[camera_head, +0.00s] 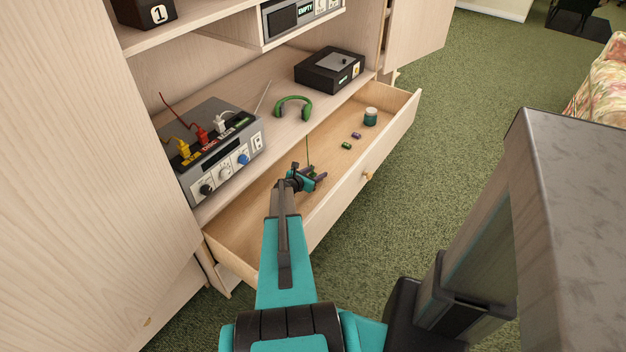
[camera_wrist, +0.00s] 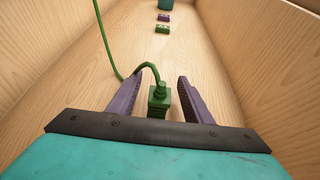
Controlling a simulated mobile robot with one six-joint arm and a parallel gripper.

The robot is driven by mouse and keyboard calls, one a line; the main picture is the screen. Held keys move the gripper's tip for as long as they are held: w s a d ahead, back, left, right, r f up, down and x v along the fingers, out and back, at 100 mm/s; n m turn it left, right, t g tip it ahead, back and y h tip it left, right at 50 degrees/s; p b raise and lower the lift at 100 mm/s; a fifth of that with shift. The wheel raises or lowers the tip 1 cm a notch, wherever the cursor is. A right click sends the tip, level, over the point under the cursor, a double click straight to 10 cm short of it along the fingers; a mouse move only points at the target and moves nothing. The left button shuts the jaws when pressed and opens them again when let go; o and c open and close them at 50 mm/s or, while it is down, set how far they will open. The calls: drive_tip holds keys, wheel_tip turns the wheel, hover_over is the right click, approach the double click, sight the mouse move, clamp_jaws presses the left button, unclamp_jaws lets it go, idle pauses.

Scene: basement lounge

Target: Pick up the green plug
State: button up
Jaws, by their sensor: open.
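The green plug (camera_wrist: 158,100) stands in the open drawer, with its green cable (camera_wrist: 106,40) rising from its top and curving up to the left. My gripper (camera_wrist: 157,92) is open, with one purple finger on each side of the plug in the wrist view. A gap shows between the plug and each finger. In the head view my gripper (camera_head: 318,176) is low inside the drawer, and the green cable (camera_head: 307,150) runs up from it. The plug itself is mostly hidden there by my gripper.
Further along the drawer (camera_head: 235,245) lie a green block (camera_head: 346,145), a purple block (camera_head: 356,135) and a teal jar (camera_head: 370,117). Drawer walls flank my gripper.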

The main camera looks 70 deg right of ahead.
drive_tip(key=shift+s+d+f, duration=0.15)
drive_tip(key=shift+d+f, duration=0.1)
drive_tip(key=shift+d, duration=0.3)
clamp_jaws()
drive_tip(key=shift+r, duration=0.1)
wheel_tip(320, 180, up, 18)
drive_tip(key=shift+p, duration=0.3)
idle(0.6)
idle(0.5)
